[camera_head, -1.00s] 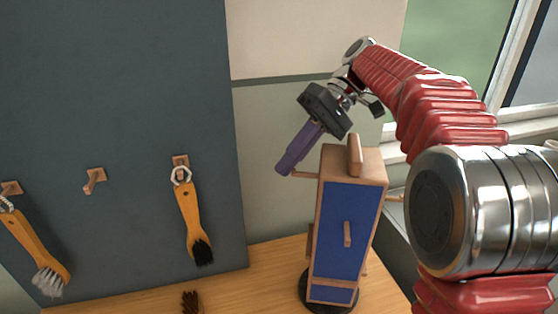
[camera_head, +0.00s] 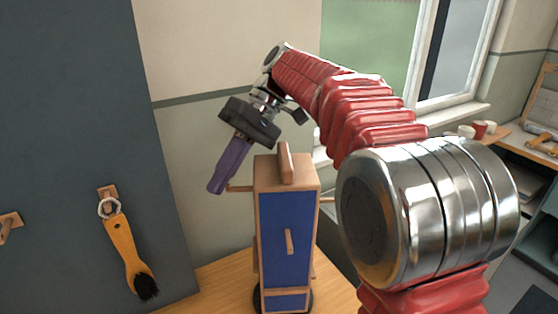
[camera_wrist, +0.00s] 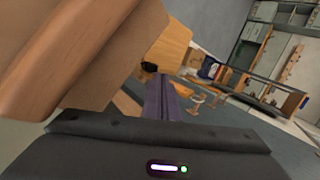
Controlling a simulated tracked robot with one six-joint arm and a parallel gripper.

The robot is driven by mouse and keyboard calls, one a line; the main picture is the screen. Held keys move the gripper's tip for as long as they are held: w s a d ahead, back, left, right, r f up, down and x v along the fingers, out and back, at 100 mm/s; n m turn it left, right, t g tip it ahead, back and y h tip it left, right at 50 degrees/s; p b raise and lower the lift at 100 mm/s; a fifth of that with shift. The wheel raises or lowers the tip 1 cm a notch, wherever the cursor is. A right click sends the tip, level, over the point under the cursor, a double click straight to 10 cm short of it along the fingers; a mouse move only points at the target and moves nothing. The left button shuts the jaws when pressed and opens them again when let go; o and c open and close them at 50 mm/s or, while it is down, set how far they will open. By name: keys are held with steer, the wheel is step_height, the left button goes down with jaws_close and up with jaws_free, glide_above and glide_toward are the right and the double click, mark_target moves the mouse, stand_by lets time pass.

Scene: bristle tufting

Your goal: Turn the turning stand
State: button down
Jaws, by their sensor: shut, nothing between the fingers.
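The turning stand (camera_head: 286,245) is an upright wooden block with blue faces on a dark round base (camera_head: 260,298), on the wooden bench. It has a raised wooden bar on top, a small peg on its blue front and rods out of its sides. My gripper (camera_head: 216,189), with purple fingers, is shut and empty. It points down at the upper left of the stand, its tips near the end of the left rod (camera_head: 240,189); I cannot tell whether they touch. In the wrist view the purple fingers (camera_wrist: 166,98) are together, and a large wooden piece fills the upper left.
A brush with an orange handle (camera_head: 122,238) hangs from a wooden hook on the dark board (camera_head: 70,120) at left. A second hook (camera_head: 9,226) is empty. The wooden bench (camera_head: 215,285) is clear left of the stand. Cups (camera_head: 479,129) stand far right.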

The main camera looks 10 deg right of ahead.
steer(key=t, duration=0.2)
steer(key=m+t+h, duration=0.4)
steer(key=t, duration=0.7)
glide_toward(288, 236)
steer(key=shift+w+a+f, duration=0.5)
steer(key=shift+a+f, duration=0.45)
steer(key=shift+a, duration=0.75)
steer(key=s+d+f+m+g+h, duration=0.2)
steer(key=s+d+f+m+h, duration=0.1)
steer(key=d+f, duration=0.6)
step_height(288, 236, down, 2)
steer(key=shift+s+f+m, duration=0.1)
steer(key=shift+s+m, duration=0.3)
steer(key=shift+s, duration=0.15)
